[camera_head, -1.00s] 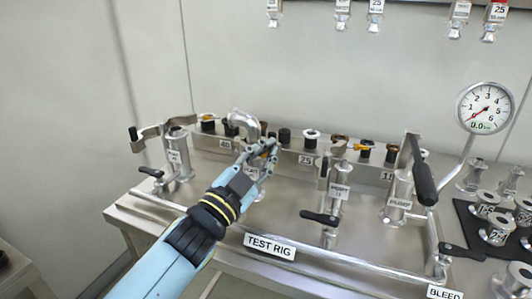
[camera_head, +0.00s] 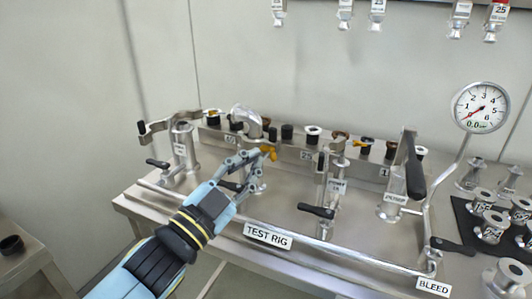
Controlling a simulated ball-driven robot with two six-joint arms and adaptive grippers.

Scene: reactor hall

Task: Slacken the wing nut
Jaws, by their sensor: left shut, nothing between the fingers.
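A small yellow wing nut (camera_head: 268,152) shows on the middle-left post of the test rig, below and right of a curved metal pipe elbow (camera_head: 247,119). My left gripper (camera_head: 257,162) is shut and empty, its fingertips just left of and below the wing nut. I cannot tell whether they touch it. The gripper partly hides the post and the clamp there. My right gripper is not in view.
The test rig bench (camera_head: 290,215) carries several posts with black handles. A long black lever (camera_head: 413,168) rises at the right. A pressure gauge (camera_head: 481,107) reads near zero. Loose fittings lie on a dark mat (camera_head: 466,216) at the right. A front rail runs along the bench.

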